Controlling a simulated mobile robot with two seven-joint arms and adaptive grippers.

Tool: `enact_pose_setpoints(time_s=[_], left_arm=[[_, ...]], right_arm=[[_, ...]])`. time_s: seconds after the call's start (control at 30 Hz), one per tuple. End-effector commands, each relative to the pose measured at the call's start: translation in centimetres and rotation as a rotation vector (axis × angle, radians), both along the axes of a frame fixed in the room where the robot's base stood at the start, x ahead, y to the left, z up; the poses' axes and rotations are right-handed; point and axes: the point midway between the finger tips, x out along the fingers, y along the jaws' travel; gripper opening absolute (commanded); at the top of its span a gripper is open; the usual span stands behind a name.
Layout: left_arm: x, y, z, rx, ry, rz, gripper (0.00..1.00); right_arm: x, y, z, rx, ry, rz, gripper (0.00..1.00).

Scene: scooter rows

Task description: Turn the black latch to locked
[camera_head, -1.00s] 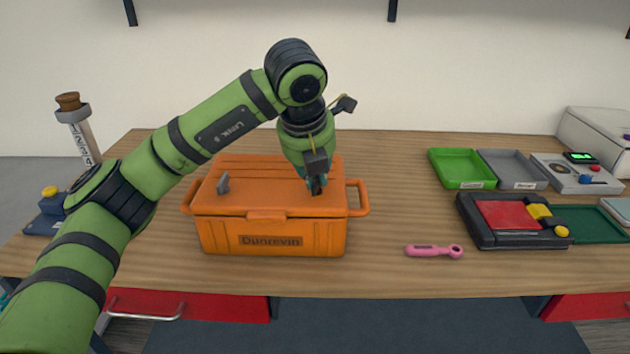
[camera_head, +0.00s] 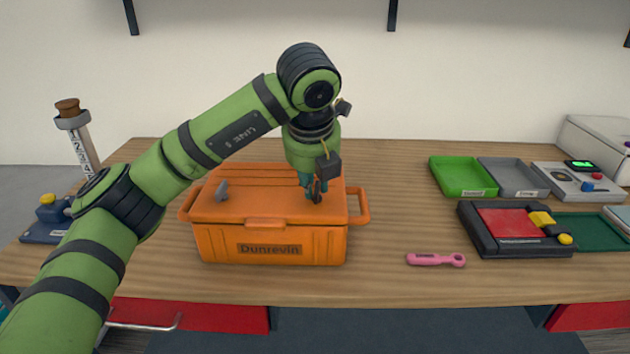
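The orange box (camera_head: 221,243) labelled "Dunrevin" stands on the wooden table with its lid down. A grey latch (camera_head: 221,190) sticks up from the left of the lid. My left gripper (camera_head: 313,192) points down at the right of the lid, its fingertips at lid height. A small dark piece shows at the fingertips; it may be the black latch or part of a finger. The fingers and wrist hide that spot, so I cannot tell the latch's position or whether the fingers are shut on it. My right gripper is out of view.
A pink tool (camera_head: 436,260) lies right of the box. Further right are a green tray (camera_head: 463,193), a grey tray (camera_head: 514,193), a black case with a red panel (camera_head: 510,223) and a dark green tray (camera_head: 592,246). A corked tube (camera_head: 80,150) stands at the left.

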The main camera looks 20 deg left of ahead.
Motion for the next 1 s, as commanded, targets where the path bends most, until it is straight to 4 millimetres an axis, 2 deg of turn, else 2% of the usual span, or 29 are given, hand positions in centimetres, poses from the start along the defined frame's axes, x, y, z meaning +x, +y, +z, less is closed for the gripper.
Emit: enact_pose_setpoints(time_s=[0.33,0.47,0.8,1.0], left_arm=[[0.0,0.0,0.0,-0.002,0.001,-0.002,0.39],[-0.3,-0.2,0.9,-0.003,-0.002,-0.002,0.39],[-2.8,-0.6,7.2,0.000,-0.007,0.001,0.39],[-4.0,-0.9,9.9,0.000,-0.003,0.002,0.39]], right_arm=[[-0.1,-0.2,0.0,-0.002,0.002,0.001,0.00],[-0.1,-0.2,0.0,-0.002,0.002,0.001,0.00],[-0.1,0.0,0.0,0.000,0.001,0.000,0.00],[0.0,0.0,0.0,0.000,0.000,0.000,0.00]])
